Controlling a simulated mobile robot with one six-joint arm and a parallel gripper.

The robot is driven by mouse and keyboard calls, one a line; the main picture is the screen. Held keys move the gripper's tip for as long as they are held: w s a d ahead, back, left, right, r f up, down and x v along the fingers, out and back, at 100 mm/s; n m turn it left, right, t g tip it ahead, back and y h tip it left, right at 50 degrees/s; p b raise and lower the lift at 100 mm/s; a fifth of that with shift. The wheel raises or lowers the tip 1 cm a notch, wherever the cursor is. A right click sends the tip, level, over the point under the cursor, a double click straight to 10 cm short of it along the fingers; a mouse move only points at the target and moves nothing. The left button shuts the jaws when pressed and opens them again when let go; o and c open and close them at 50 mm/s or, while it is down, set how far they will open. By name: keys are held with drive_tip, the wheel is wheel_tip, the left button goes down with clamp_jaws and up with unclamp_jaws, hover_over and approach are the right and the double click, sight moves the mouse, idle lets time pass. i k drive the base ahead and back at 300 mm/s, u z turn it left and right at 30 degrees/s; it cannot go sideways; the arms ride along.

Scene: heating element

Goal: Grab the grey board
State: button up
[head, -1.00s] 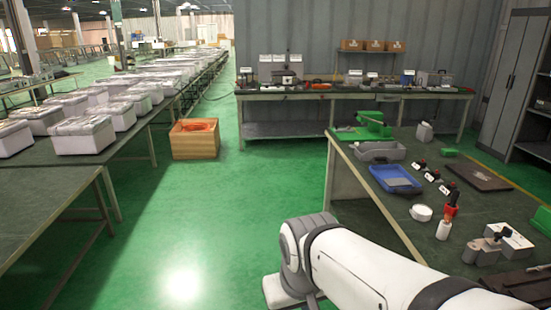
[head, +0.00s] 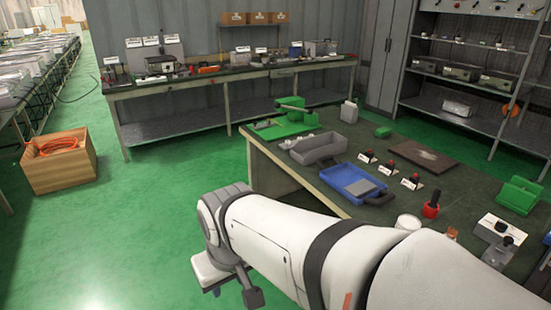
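A flat grey board (head: 362,187) lies in the blue tray (head: 331,180) on the near workbench, towards its right side. A separate dark brownish board (head: 425,157) lies flat on the same bench, farther back. My white arm reaches in from the lower right. Its far end, with my gripper (head: 232,293), is low over the floor to the left of the bench, apart from both boards. The arm partly hides this end, and its fingers cannot be made out clearly.
On the workbench (head: 300,180) stand a grey bin (head: 318,149), green fixtures (head: 285,125), several small labelled parts and a red-handled tool (head: 432,205). An orange-brown box (head: 58,162) sits on the floor at left. The green floor between is clear.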

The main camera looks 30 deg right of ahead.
sight(363, 188)
drive_tip(key=z, duration=0.65)
drive_tip(key=i, duration=1.2)
drive_tip(key=z, duration=0.95)
drive_tip(key=i, duration=0.45)
drive_tip(key=z, duration=0.25)
drive_tip(key=k, duration=0.7)
drive_tip(key=z, duration=0.25)
drive_tip(key=i, duration=0.7)
drive_tip(key=u, duration=0.1)
